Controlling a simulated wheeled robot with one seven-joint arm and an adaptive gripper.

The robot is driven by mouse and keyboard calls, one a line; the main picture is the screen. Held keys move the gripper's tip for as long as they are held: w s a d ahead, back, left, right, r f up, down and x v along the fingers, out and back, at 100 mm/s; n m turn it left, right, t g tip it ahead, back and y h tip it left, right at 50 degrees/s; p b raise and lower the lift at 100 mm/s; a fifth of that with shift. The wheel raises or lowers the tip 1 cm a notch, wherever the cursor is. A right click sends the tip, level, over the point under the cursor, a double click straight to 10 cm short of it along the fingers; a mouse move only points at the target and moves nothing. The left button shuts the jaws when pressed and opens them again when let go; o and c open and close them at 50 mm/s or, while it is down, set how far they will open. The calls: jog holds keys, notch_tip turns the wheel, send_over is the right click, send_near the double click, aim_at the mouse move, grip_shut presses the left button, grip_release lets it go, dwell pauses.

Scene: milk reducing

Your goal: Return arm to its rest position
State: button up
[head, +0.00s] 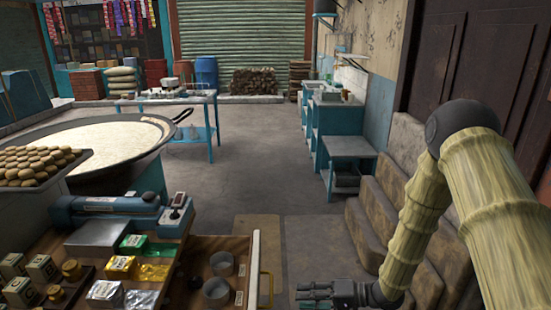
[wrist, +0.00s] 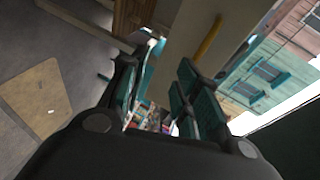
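My arm, in a tan bamboo-like cover, comes in from the right of the head view and bends down to my gripper (head: 318,292) at the bottom edge. My gripper is right of the open drawer (head: 256,262) and apart from it. In the wrist view my gripper's (wrist: 160,88) two teal-padded fingers stand apart. I see nothing held between them. The drawer's pale front with its yellow handle (wrist: 207,38) shows beyond the fingers.
A wide pan of milk (head: 105,138) stands at the left. Brown stepped blocks (head: 368,215) and a dark door (head: 470,60) are at the right. The middle floor (head: 262,165) is clear.

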jog(key=s+d+f+m+t+h, duration=0.1)
jog(key=s+d+f+h, duration=0.1)
jog(key=s+f+h, duration=0.35)
jog(key=s+d+f+t+h, duration=0.1)
jog(key=s+d+f+h, duration=0.2)
jog(key=s+f, duration=0.6)
jog(key=s+d+f+g+h, duration=0.1)
jog(key=s+d+f+h, duration=0.1)
jog(key=s, duration=0.5)
jog(key=s+d+f+n+g+h, duration=0.1)
jog(key=s+d+f+g+h, duration=0.1)
jog(key=s, duration=0.5)
jog(key=s+d+f+g+h, duration=0.2)
jog(key=s+d, duration=0.2)
jog(key=s, duration=0.3)
jog(key=shift+f+n, duration=0.15)
jog(key=shift+n, duration=0.25)
